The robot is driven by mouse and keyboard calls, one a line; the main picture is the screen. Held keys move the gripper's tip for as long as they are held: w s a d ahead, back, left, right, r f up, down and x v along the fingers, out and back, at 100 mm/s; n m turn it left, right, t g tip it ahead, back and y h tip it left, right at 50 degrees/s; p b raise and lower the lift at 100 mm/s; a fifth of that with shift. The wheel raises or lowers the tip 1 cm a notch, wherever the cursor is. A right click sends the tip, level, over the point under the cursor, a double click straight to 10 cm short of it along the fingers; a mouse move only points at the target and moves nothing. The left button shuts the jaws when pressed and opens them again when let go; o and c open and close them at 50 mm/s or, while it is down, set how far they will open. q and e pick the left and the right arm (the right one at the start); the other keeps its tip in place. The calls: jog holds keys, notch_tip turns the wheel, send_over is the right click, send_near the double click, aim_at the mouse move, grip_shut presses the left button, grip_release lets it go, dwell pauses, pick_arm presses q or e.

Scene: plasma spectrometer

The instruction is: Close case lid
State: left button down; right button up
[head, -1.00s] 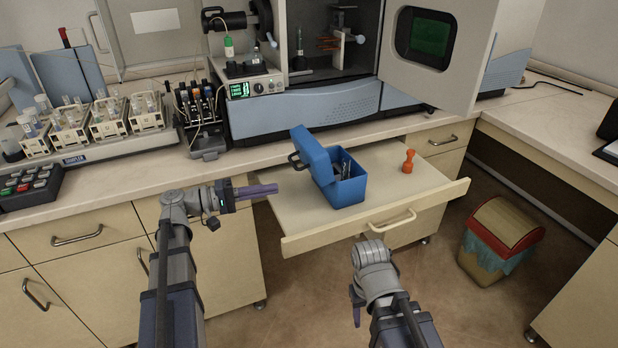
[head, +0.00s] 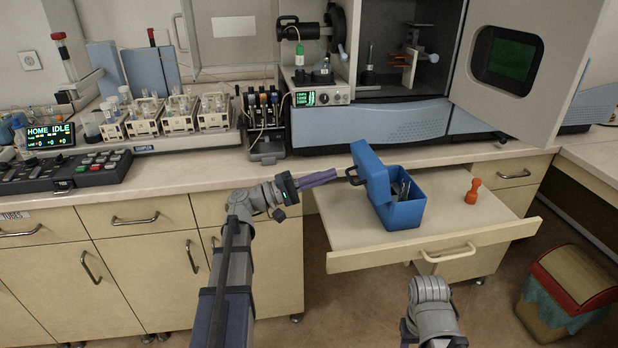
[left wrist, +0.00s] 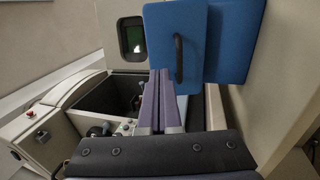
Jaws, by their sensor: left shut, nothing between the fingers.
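The blue case (head: 403,212) stands in the pulled-out drawer. Its lid (head: 371,172) is open and stands up, leaning to the left, with a dark handle (head: 353,177) on its outer side. My left gripper (head: 335,173) is shut and empty, its purple fingers pointing at the lid's outer side near the handle.
The drawer (head: 345,240) also holds an orange stamp-like object (head: 472,191) to the right of the case. The counter edge and spectrometer (head: 400,122) lie behind. A bin (head: 568,290) stands on the floor at right. The drawer's front is clear.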

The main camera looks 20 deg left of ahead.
aim_at(360, 163)
pick_arm(q)
jog(key=shift+p+x, duration=0.6)
jog(key=shift+x, duration=2.5)
jog(key=shift+r+p, duration=0.35)
jog(key=shift+p, duration=0.35)
jog(key=r+y+p, duration=0.1)
jog(key=p, duration=0.2)
jog(key=d+r+g+y+p, duration=0.1)
jog(key=p, duration=0.2)
jog(key=w+r+g+p, duration=0.1)
jog(key=p, duration=0.1)
jog(key=shift+w+d+r+y+p, duration=0.1)
jog(key=shift+d+y+p, duration=0.3)
jog(key=d+g+y+p, duration=0.1)
jog(key=p, duration=0.2)
jog(key=w+d+r+y+p, duration=0.1)
jog(key=p, duration=0.3)
jog(key=w+d+r+g+y+p, duration=0.1)
jog(key=y+p, duration=0.1)
jog(key=p, duration=0.2)
jog(key=shift+w+d+g, duration=0.2)
jog(key=shift+g, duration=0.1)
jog(key=w+d+f+g+y+p, duration=0.4)
jog(key=w+d+g+y+p, duration=0.2)
jog(key=d+y, duration=0.3)
jog(key=shift+f+g+y+p, duration=0.3)
jog(key=shift+p, duration=0.55)
